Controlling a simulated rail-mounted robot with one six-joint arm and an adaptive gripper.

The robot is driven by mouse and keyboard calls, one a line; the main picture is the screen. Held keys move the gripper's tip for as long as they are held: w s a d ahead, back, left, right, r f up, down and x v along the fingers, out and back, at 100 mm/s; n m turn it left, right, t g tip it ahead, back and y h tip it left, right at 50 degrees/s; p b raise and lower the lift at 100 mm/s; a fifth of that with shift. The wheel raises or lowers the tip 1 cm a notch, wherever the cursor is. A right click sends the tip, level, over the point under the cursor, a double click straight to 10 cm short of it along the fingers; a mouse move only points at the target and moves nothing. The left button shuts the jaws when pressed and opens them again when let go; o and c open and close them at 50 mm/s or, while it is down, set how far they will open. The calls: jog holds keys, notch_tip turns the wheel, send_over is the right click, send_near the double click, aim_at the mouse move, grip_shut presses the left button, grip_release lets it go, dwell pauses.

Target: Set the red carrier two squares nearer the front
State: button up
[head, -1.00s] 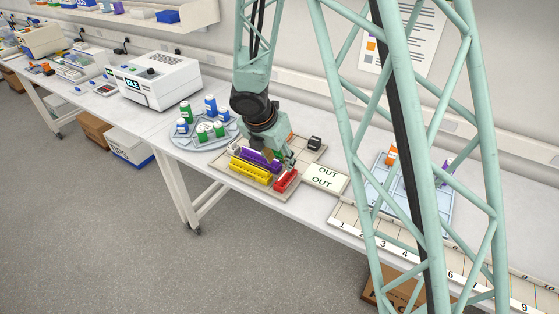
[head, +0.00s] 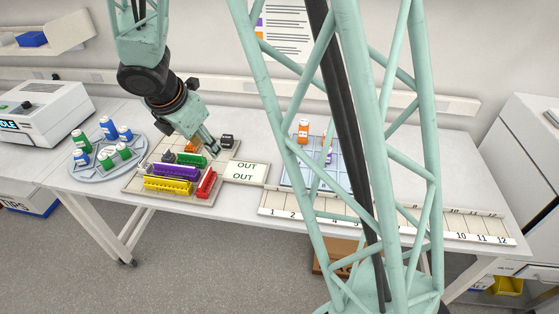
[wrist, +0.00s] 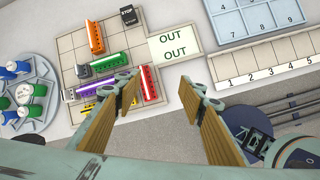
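The red carrier (head: 206,184) lies at the front right of the gridded board (head: 222,153), beside the right ends of the purple carrier (head: 176,172) and yellow carrier (head: 168,186). In the wrist view the red carrier (wrist: 149,84) shows just beyond my left finger. My gripper (head: 214,149) hangs over the right part of the board, behind the red carrier in the head view. In the wrist view my gripper (wrist: 158,82) is open, with nothing between its fingers. The left finger hides part of the yellow and purple carriers.
The green carrier (head: 192,160), orange carrier (wrist: 95,37), a small grey block (wrist: 83,70) and a black STOP block (wrist: 129,15) are also on the board. An OUT card (head: 245,172) adjoins its right side. A round rack of bottles (head: 107,172) stands left.

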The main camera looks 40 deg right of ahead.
jog(key=s+d+r+m, duration=0.2)
jog(key=s+r+m, duration=0.4)
jog(key=s+r, duration=0.25)
jog(key=s+d+r+m, duration=0.3)
jog(key=s+r+m, duration=0.3)
jog(key=s+r, duration=0.25)
jog(key=s+a+r+m+y, duration=0.1)
jog(key=s+m, duration=0.4)
jog(key=s, duration=0.6)
jog(key=s+a+r+m+y, duration=0.2)
jog(key=s+a+r+m, duration=0.2)
jog(key=s, duration=0.6)
jog(key=shift+s+a+r+m+y, duration=0.2)
jog(key=shift+s+a+m+y, duration=0.1)
jog(key=shift+s+m, duration=0.15)
